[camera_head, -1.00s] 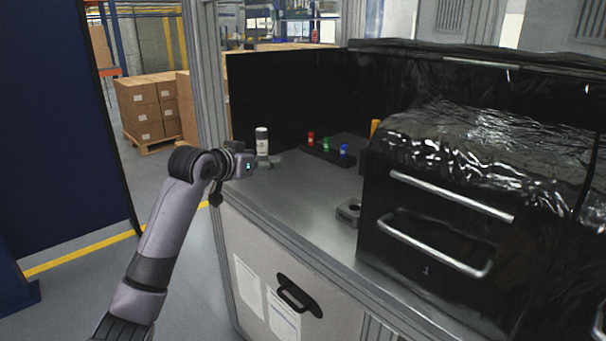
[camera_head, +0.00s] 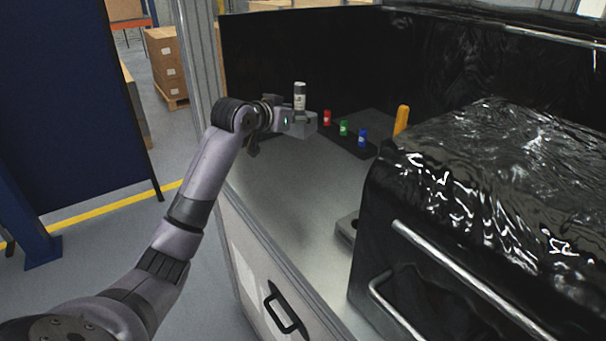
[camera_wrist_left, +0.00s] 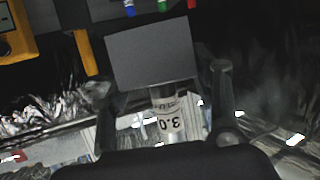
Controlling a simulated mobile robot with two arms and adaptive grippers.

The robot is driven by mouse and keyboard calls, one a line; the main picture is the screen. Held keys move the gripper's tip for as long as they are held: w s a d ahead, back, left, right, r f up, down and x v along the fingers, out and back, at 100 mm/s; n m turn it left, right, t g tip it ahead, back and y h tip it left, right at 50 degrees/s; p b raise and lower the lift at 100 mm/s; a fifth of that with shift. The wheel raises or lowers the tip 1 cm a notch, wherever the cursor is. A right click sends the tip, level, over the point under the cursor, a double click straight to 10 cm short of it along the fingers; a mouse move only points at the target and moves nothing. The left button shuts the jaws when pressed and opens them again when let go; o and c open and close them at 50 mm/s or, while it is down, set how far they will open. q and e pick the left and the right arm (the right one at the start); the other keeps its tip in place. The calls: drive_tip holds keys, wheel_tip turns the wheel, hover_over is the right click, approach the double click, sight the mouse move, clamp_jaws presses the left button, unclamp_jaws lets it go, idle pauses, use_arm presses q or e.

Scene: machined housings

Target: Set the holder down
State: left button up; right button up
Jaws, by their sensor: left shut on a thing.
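My left gripper (camera_head: 291,122) is shut on the grey block-shaped holder (camera_head: 308,127), at the back left of the metal worktop. In the left wrist view the holder (camera_wrist_left: 148,55) fills the space ahead of the dark fingers (camera_wrist_left: 165,100). A white and grey cylinder (camera_head: 300,95) stands upright at the holder; in the left wrist view its label (camera_wrist_left: 170,122) reads "3.0". Its lower end is hidden. The holder appears to be above the worktop, but I cannot tell the gap. My right gripper is not in view.
Red (camera_head: 327,117), green (camera_head: 343,127) and blue (camera_head: 362,137) small parts stand on a dark plate. A yellow post (camera_head: 401,120) rises behind. A black-wrapped machine (camera_head: 470,190) fills the right. Another grey block (camera_head: 347,225) sits beside it. The worktop (camera_head: 285,190) in front is bare.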

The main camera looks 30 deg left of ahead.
use_arm(q)
wheel_tip(320, 180, down, 17)
drive_tip(key=p, duration=0.2)
drive_tip(key=shift+f+p, duration=0.1)
drive_tip(key=shift+p, duration=0.3)
